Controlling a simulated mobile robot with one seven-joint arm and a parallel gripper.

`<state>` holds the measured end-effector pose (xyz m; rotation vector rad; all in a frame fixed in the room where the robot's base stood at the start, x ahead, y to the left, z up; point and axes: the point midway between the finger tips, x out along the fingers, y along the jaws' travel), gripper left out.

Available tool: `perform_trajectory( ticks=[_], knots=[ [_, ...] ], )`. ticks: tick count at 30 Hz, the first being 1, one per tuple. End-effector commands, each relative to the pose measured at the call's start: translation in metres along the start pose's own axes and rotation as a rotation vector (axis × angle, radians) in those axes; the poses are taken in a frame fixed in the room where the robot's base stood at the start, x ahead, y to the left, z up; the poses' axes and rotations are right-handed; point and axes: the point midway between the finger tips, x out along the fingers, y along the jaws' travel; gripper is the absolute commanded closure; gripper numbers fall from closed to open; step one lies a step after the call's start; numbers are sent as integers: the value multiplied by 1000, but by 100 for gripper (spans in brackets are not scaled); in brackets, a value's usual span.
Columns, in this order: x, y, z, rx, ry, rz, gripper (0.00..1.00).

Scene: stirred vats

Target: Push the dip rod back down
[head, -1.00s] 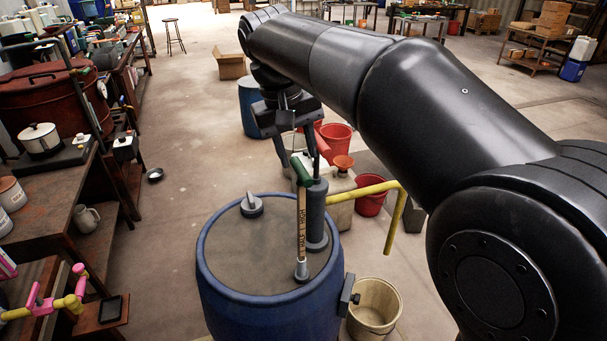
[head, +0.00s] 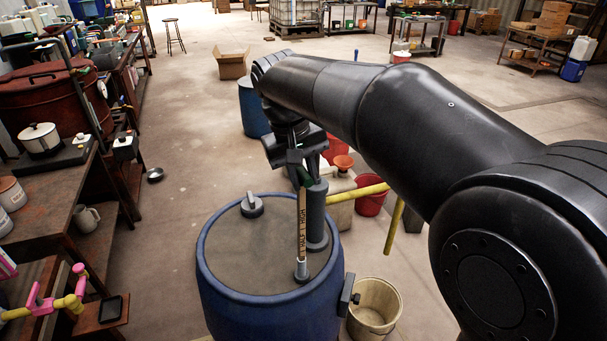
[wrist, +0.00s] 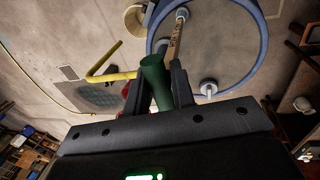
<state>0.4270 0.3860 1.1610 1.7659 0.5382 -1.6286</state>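The dip rod is a pale, marked stick (head: 302,222) with a green handle (head: 306,180). It stands up out of a grey collar on the lid of the blue vat (head: 245,300), and much of its length is above the lid. My gripper (head: 303,172) is at the top of the rod and partly hides the handle. In the wrist view the green handle (wrist: 155,80) lies between my two fingers (wrist: 157,88). Whether both fingers press on it cannot be told. The rod (wrist: 175,42) runs down from there to the vat (wrist: 263,45).
A grey cylinder (head: 315,222) stands on the lid close to the right of the rod. A grey knob (head: 252,206) is on the lid's left. A yellow pipe (head: 392,225), a beige bucket (head: 374,305) and red buckets are on the right. A workbench (head: 60,190) is on the left.

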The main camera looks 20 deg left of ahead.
Motion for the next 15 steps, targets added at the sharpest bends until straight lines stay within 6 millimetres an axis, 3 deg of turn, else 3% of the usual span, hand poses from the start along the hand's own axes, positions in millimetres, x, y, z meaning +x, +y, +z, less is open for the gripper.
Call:
perform_trajectory(
  ticks=[7, 15],
  knots=[
    [0, 2, 0, 2, 0, 2, 100],
    [0, 2, 0, 3, 0, 3, 100]
  ],
)
